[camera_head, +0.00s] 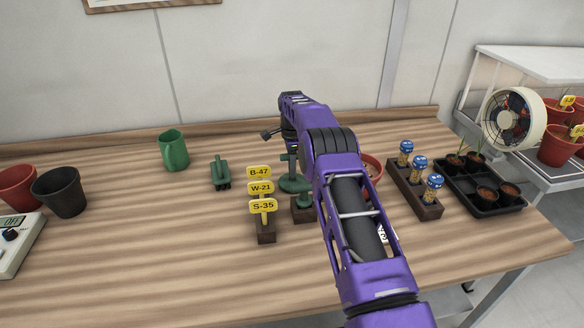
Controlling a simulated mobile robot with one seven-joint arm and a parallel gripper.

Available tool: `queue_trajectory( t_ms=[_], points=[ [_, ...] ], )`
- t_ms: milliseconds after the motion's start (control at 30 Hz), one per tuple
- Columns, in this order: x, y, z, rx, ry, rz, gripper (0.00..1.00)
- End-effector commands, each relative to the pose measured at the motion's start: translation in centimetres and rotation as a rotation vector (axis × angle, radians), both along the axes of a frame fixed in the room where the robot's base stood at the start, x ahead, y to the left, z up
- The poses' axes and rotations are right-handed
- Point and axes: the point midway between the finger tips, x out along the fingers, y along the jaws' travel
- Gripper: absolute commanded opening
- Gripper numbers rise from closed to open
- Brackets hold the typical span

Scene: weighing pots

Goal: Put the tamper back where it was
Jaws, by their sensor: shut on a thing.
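The tamper (294,184) is green, with a round flat foot and an upright handle. It shows just left of my purple arm, near the middle of the table. My gripper (289,150) is above it and shut on its handle; the fingers are small and partly hidden by my wrist. I cannot tell whether the foot touches anything below.
Yellow labels (262,188) in a wooden block stand close left. A green brush (220,173) and green jug (174,150) are farther left. A red pot (373,166), vial rack (415,190) and black seedling tray (483,187) are right.

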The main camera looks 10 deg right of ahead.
Motion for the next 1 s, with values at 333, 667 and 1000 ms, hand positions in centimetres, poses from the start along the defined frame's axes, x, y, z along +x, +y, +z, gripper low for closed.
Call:
queue_trajectory(
  t_ms=[333,667,1000],
  points=[
    [0.0,0.0,-0.2,0.000,0.000,0.000,0.59],
    [0.1,0.0,0.5,0.000,-0.002,0.000,0.59],
    [0.1,0.0,7.3,0.000,-0.004,0.000,0.59]
  ],
)
